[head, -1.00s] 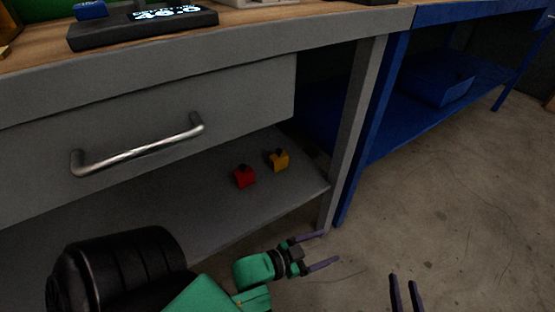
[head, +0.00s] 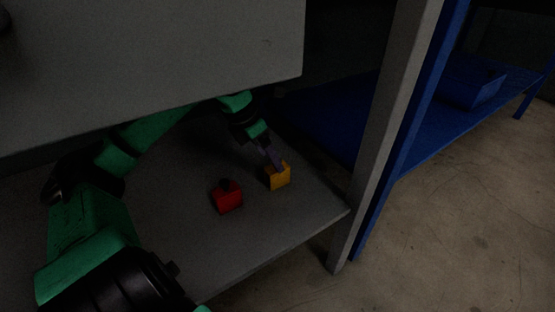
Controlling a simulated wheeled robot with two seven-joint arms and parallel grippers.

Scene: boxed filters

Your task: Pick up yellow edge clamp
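The yellow edge clamp (head: 278,177) is a small yellow block on the grey lower shelf, near the shelf's right end. My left gripper (head: 273,158) comes down over it from the upper left. Its purple fingers are at the top of the clamp and cover its upper part. They overlap in this view, so I cannot tell the gap between them or whether they grip the clamp. The clamp seems to rest on the shelf. My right gripper is out of view.
A red clamp (head: 227,197) with a dark knob sits on the shelf just left of the yellow one. The grey drawer front (head: 150,70) hangs above my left arm. A grey table leg (head: 385,130) stands to the right, with a blue bench (head: 420,130) beyond.

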